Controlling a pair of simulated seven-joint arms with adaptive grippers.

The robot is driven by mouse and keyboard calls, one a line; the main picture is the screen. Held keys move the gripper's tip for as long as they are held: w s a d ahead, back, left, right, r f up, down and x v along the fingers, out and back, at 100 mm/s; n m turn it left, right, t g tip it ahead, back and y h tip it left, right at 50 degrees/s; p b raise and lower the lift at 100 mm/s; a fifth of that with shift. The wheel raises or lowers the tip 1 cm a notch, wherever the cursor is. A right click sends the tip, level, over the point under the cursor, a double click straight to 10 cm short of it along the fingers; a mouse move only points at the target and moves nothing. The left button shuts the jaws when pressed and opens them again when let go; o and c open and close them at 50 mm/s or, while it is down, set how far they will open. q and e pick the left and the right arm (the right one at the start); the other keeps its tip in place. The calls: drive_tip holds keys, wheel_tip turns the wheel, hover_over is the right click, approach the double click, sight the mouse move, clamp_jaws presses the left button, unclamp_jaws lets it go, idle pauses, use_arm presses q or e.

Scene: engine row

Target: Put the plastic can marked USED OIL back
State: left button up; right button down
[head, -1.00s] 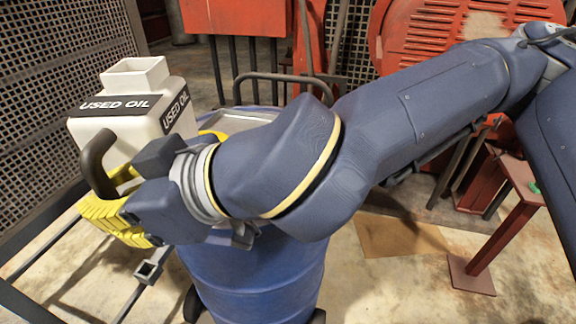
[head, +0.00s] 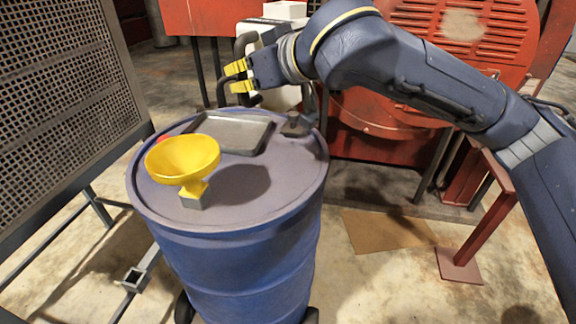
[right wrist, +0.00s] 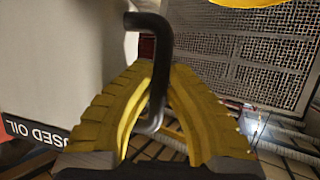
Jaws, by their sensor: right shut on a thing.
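My right gripper (head: 236,77), with yellow fingers, is shut on the dark handle (right wrist: 155,60) of the white plastic can. In the head view the can (head: 285,10) is behind the gripper and wrist, past the far rim of the blue drum. Its lower part and label are mostly hidden there. In the right wrist view the can's white wall (right wrist: 60,60) fills the left side, with the black USED OIL label (right wrist: 35,132) at the lower left. I cannot tell whether the can hangs free or touches something. My left gripper is not in view.
A blue drum (head: 230,240) carries a yellow funnel (head: 183,157), a shallow metal tray (head: 240,132) and a small dark fitting (head: 297,125). A mesh panel (head: 60,90) stands at the left. Red machinery (head: 460,40) stands behind, and a red post (head: 480,230) at the right.

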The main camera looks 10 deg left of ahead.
drive_tip(key=f, duration=0.6)
drive_tip(key=w+f, duration=0.1)
drive_tip(key=f, duration=0.6)
drive_tip(key=d+f, duration=0.1)
drive_tip(key=f, duration=0.5)
drive_tip(key=shift+w+d+f, duration=0.1)
drive_tip(key=shift+w+f, duration=0.1)
drive_tip(key=shift+f, duration=0.2)
drive_tip(key=c, duration=1.4)
unclamp_jaws()
drive_tip(key=shift+c, duration=0.2)
drive_tip(key=v, duration=1.2)
drive_tip(key=shift+s, duration=0.15)
